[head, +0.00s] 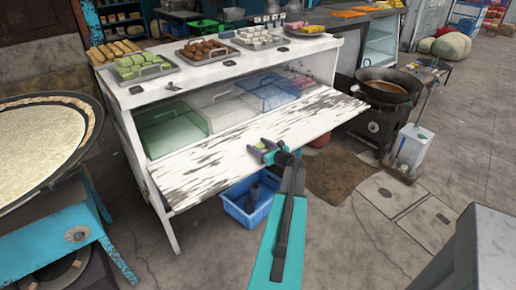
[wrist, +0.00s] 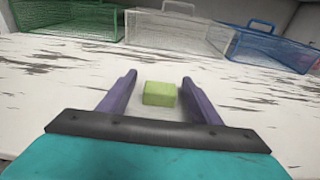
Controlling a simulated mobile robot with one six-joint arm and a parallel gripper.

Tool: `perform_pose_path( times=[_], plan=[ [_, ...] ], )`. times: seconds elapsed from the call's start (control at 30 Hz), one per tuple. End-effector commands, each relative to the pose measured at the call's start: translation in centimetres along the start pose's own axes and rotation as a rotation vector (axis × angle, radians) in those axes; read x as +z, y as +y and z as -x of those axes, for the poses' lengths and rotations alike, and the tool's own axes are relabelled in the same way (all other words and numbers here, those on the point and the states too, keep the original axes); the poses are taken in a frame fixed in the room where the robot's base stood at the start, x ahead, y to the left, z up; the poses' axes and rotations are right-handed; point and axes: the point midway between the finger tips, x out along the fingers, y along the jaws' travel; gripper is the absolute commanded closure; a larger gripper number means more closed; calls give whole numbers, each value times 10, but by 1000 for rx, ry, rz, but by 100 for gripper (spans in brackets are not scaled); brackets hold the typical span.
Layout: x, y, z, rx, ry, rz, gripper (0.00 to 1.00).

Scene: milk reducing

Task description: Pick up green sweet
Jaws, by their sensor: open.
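A small light-green block-shaped sweet (wrist: 159,94) lies on the worn white wooden shelf (head: 210,165) at the front of the stall. In the wrist view it lies between the two purple fingers of my gripper (wrist: 158,80), with a visible gap on either side. My gripper is open and not closed on it. In the head view my gripper (head: 264,151) is low over the middle of the shelf, and the sweet is hard to make out there. More green sweets (head: 138,63) sit in a tray on the stall's top.
Behind the shelf stand a green basket (head: 172,130), a clear basket (wrist: 178,30) and a blue basket (head: 268,92). Trays of brown sweets (head: 202,48) and pale sweets (head: 258,36) are on the top. A blue crate (head: 245,203) is below; a black wok (head: 388,86) stands right.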

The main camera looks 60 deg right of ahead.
Motion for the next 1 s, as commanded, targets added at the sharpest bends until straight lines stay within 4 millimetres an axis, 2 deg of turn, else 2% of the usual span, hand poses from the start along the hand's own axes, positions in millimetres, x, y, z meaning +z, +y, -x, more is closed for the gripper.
perform_pose_path(
  times=[0.37, 0.6, 0.63, 1.0],
  plan=[
    [0, -1, 1, -1, 0, 0, 42],
    [0, -1, 1, -1, 0, 0, 83],
    [0, -1, 1, -1, 0, 0, 86],
    [2, -1, 2, -2, 0, 1, 86]
  ],
)
